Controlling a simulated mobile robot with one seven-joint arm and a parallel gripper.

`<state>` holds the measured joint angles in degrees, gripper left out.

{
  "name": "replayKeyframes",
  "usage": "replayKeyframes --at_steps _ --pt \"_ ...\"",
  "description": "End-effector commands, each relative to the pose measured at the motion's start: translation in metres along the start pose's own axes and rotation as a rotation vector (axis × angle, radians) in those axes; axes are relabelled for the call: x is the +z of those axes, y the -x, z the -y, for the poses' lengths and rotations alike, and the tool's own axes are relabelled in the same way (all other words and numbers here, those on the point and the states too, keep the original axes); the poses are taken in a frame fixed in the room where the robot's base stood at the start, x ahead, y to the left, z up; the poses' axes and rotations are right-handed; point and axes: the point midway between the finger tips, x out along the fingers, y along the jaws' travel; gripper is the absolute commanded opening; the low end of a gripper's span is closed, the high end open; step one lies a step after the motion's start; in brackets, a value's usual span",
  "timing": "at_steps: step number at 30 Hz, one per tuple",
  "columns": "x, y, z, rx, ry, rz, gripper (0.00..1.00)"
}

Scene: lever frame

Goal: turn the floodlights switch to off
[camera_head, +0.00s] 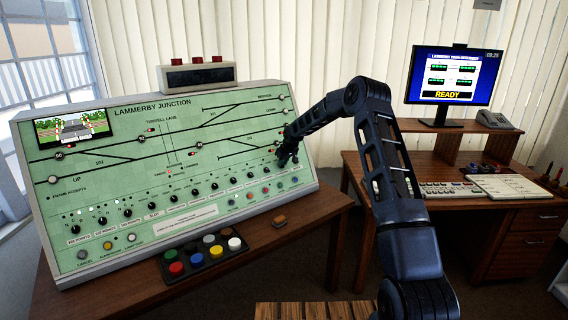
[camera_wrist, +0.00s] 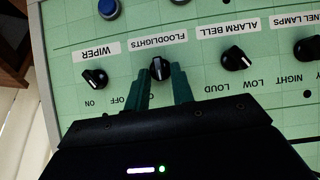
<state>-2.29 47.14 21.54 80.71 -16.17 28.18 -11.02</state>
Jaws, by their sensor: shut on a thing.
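The wrist view shows the panel upside down. My gripper (camera_wrist: 162,75) is shut on this knob, one dark green finger on each side. The OFF lettering (camera_wrist: 118,100) is partly visible beside a finger. In the head view, my gripper (camera_head: 287,157) is at the panel's right side and hides the knob.
The wiper knob (camera_wrist: 95,79) and the alarm bell knob (camera_wrist: 235,59) flank the floodlights knob closely. The signal panel (camera_head: 110,180) stands on a wooden table (camera_head: 300,255). A box of coloured buttons (camera_head: 203,255) sits in front. A desk with a monitor (camera_head: 455,75) is at right.

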Motion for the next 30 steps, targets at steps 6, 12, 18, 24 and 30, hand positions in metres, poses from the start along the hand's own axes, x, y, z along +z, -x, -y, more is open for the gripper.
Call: replayKeyframes --at_steps 6,12,18,24,30 --pt "-0.0002 -0.0004 0.0055 0.107 0.158 0.000 0.01" --pt "0.0009 -0.0012 0.0075 0.187 0.275 0.002 0.01" --pt "0.0011 -0.0015 0.0091 0.249 0.365 0.000 0.01" --pt "0.0021 -0.0022 0.0097 0.291 0.425 0.000 0.01" --pt "0.0026 -0.0024 0.0094 0.316 0.459 0.001 0.01"
